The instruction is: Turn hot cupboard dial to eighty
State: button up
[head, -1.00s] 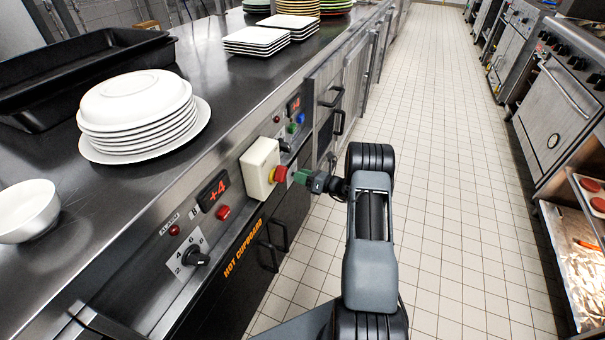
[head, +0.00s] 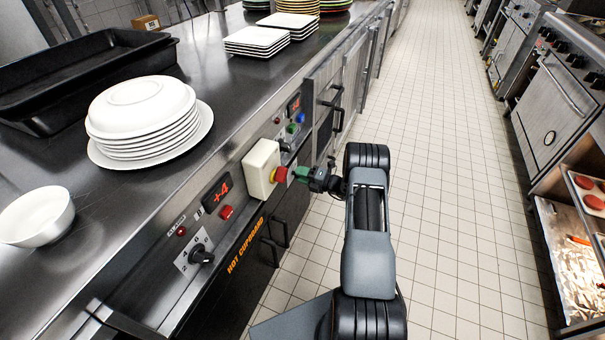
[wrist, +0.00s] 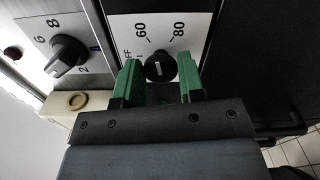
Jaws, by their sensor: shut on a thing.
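The hot cupboard dial (wrist: 160,67) is a round black knob with a white pointer line, on a white plate (wrist: 133,18) marked 60, 80 and partly hidden OFF letters. The pointer line stands nearly upright in the wrist view, between the 60 and 80 marks; its exact reading is unclear. My gripper (wrist: 160,78) has its green fingers on either side of this dial and is shut on it. In the head view my gripper (head: 302,174) is at the front panel and hides the dial. The "HOT CUPBOARD" lettering (head: 245,245) is below left.
A cream box (head: 261,168) with a red button (head: 280,174) sticks out just left of my gripper. A second numbered dial (wrist: 68,53) is close by in the wrist view. Another dial (head: 201,255) sits lower left. The tiled aisle (head: 450,180) is clear.

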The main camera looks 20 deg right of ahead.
jog(key=shift+f+m+p, duration=0.1)
jog(key=shift+m+p, duration=0.5)
jog(key=shift+m, duration=3.2)
jog(key=o, duration=0.9)
jog(key=p+v, duration=0.1)
jog(key=v, duration=1.2)
jog(key=shift+s+d, duration=0.25)
jog(key=shift+d, duration=0.05)
